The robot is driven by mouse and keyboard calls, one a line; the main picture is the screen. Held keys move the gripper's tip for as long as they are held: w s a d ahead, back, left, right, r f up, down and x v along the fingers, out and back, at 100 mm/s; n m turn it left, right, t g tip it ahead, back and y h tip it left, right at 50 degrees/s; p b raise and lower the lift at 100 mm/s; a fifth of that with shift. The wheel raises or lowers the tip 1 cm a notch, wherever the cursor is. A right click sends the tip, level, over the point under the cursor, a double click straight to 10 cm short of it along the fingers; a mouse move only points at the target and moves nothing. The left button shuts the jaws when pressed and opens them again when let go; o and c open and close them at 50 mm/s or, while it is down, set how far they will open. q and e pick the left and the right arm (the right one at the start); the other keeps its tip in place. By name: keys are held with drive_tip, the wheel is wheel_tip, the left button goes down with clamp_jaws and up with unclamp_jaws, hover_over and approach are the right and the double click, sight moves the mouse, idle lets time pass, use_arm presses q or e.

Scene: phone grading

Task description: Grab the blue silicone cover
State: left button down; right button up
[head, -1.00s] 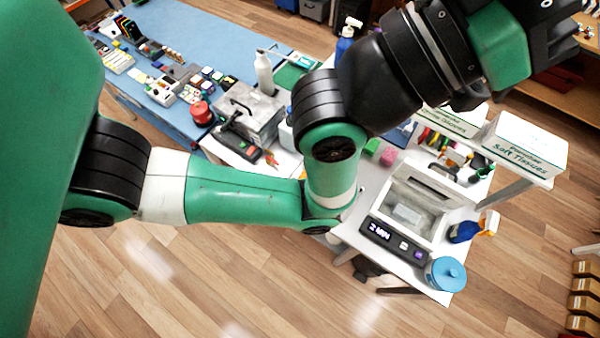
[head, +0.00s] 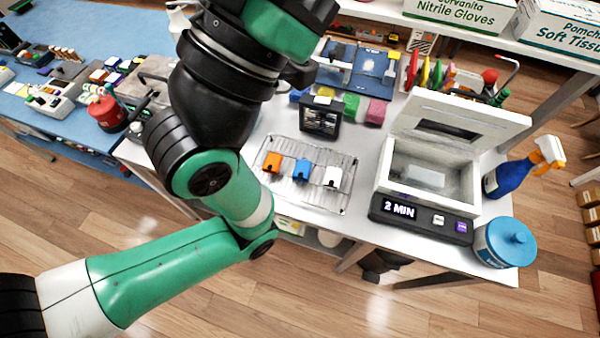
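A small blue piece (head: 302,170), which looks like the blue silicone cover, lies on a wire rack (head: 345,202) on the white table. It sits between an orange piece (head: 272,161) and a white piece (head: 333,178) of similar size. My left arm comes in from the lower left and bends upward, left of the rack. Dark parts of my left gripper (head: 322,14) show at the top edge, well away from the blue piece. Its fingers cannot be made out, and nothing held is visible. My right gripper is not in view.
A black framed device (head: 320,117) stands just behind the rack. Right of the rack is an open-lidded grey box (head: 428,195) with a "2 MIN" display. A blue jar (head: 504,243) and spray bottle (head: 515,172) stand farther right. A blue mat (head: 355,72) lies behind.

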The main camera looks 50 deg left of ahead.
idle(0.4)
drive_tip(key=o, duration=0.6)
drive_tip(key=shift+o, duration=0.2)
